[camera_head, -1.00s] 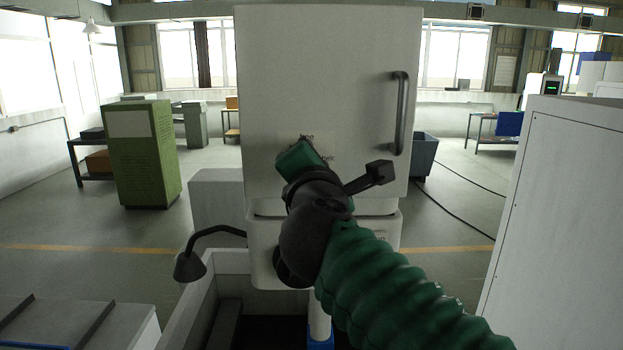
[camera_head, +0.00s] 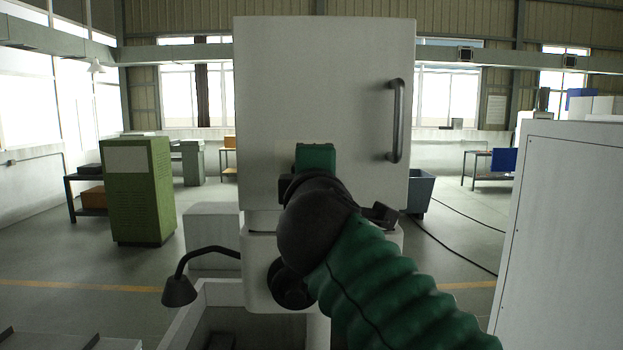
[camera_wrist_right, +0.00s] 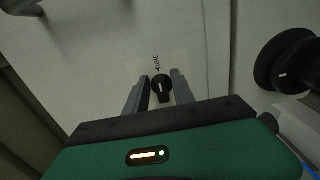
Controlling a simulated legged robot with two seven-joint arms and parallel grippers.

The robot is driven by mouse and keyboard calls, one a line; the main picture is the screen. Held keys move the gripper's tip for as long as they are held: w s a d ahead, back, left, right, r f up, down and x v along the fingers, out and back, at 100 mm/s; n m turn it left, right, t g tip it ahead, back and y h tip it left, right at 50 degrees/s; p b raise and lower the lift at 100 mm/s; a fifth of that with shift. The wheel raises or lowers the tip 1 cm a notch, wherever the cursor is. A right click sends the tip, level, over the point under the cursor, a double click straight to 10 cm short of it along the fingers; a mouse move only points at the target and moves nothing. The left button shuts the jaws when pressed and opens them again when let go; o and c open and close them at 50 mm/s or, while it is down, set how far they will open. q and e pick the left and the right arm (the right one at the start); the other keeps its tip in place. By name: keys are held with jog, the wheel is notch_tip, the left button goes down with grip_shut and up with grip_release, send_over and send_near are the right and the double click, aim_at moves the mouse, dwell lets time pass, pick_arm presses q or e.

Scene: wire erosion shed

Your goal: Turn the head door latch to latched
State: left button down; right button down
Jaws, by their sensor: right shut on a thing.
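The head door (camera_head: 330,80) is the pale front panel of the tall machine head and looks closed. Its latch is a small black knob (camera_wrist_right: 162,88) with a white mark, on a pale label (camera_wrist_right: 172,64) with small print I cannot read surely. My right gripper (camera_wrist_right: 159,84) is shut on the knob, one grey finger on each side of it. In the head view the green gripper body (camera_head: 316,157) stands upright against the door's lower part and hides the knob. My left gripper is not in view.
A black bar handle (camera_head: 397,121) is on the door's right side. A larger black round knob (camera_head: 288,285) sits below the door, beside my right arm. A lamp (camera_head: 180,290) on a bent arm stands at left. A white cabinet (camera_head: 565,220) fills the right.

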jog(key=shift+f, duration=0.3)
jog(key=c, duration=1.4)
grip_release()
jog(key=shift+c, duration=0.2)
jog(key=shift+o, duration=0.3)
jog(key=shift+r, duration=0.1)
jog(key=s+b, duration=0.5)
jog(key=s, duration=1.1)
jog(key=shift+s, duration=0.3)
